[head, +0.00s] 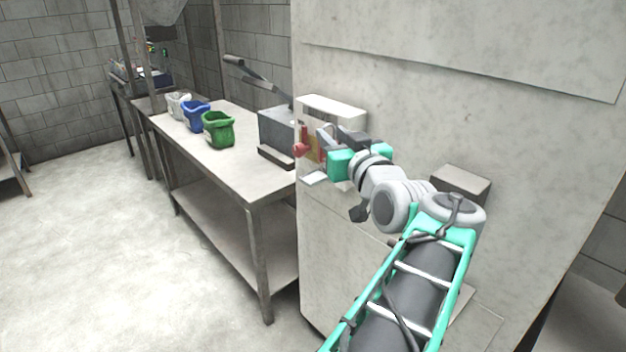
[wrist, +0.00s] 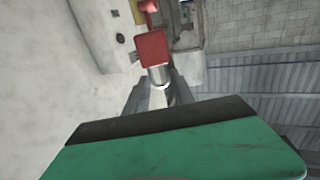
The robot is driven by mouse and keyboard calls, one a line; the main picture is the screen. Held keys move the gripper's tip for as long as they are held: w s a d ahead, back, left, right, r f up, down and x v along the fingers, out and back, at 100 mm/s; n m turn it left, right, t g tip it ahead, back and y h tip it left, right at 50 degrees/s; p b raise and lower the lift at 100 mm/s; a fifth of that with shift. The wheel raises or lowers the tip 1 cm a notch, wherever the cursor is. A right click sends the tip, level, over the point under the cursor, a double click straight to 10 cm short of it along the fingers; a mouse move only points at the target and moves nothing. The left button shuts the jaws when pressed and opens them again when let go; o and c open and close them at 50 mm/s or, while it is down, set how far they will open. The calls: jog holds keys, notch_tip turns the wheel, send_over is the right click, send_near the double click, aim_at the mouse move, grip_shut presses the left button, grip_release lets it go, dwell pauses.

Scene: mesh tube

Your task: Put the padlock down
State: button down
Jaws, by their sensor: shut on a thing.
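The padlock (wrist: 152,48) has a red body and a shiny metal shackle, clearest in the wrist view. My gripper (wrist: 158,92) is shut on it at the shackle end, with the red body pointing away from the fingers. In the head view my gripper (head: 323,141) is in front of the switch box on the big grey cabinet, and the padlock is too small there to tell from the other red parts. A red knob (wrist: 148,6) shows just beyond the padlock in the wrist view. I cannot tell whether they touch.
The light switch box (head: 333,103) is on the grey cabinet (head: 450,110). A metal table (head: 235,165) stands to its left, bearing white (head: 178,105), blue (head: 195,116) and green (head: 218,129) bins and a grey lever machine (head: 277,130). The table top between bins and machine is clear.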

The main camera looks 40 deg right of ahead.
jog(key=shift+s+d+r, duration=0.3)
jog(key=shift+s+r, duration=0.35)
jog(key=shift+s, duration=0.15)
jog(key=shift+r, duration=0.1)
jog(key=w+d+f+p, duration=0.3)
jog(key=w+d+f, duration=0.2)
jog(key=w+f, duration=0.7)
jog(key=shift+w+f, duration=0.35)
jog(key=shift+f, duration=0.1)
jog(key=shift+f, duration=0.2)
jog(key=c, duration=1.5)
grip_release()
jog(key=shift+o, duration=0.8)
